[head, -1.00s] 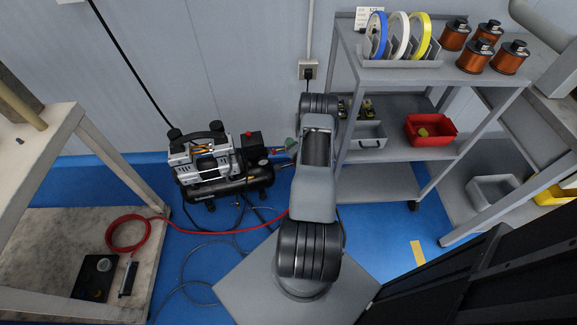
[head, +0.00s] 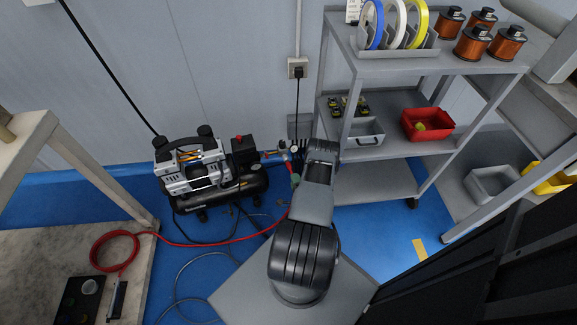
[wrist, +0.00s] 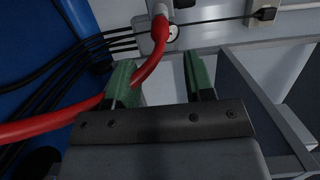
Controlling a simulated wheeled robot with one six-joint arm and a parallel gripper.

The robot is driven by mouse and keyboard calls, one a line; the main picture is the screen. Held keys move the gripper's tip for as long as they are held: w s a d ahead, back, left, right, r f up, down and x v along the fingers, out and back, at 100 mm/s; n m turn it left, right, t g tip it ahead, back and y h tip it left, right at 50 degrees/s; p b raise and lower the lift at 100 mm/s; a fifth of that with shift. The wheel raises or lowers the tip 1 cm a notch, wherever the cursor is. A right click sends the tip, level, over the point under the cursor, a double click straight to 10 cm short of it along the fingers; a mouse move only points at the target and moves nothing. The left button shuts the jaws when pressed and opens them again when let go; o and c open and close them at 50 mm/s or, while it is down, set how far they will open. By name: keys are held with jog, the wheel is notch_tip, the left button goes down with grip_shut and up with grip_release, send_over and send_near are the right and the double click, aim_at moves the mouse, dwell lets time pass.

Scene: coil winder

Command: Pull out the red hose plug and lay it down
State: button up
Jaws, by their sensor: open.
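The red hose (head: 190,244) runs across the floor from a coil at the left to the compressor's outlet. In the wrist view the red plug (wrist: 160,30) sits in a grey fitting next to a small round gauge, beyond my fingertips. The hose bends down from the plug, passes by my left finger and leaves at the left edge. My gripper (wrist: 160,78) is open, with its two green fingers apart and the plug ahead of the gap, nearer the left finger. In the head view my arm partly hides the gripper, whose green shows at the outlet.
The compressor (head: 200,175) stands on the blue floor by the wall. A grey shelf cart (head: 375,188) with a red bin (head: 428,125) is close on the right. A pale bench (head: 60,250) is at the left. A grey hose (head: 180,275) lies on the floor.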

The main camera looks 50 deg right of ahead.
aim_at(291, 170)
jog(key=b+x, duration=0.3)
jog(key=x, duration=0.4)
jog(key=shift+w+d, duration=0.15)
jog(key=shift+w, duration=0.1)
jog(key=shift+b+x, duration=0.3)
jog(key=shift+x, duration=0.45)
jog(key=shift+b, duration=0.3)
dwell(0.7)
grip_shut()
dwell(0.4)
jog(key=shift+s, duration=0.1)
jog(key=shift+p+v, duration=0.85)
jog(key=shift+v, duration=2)
jog(key=shift+s, duration=0.1)
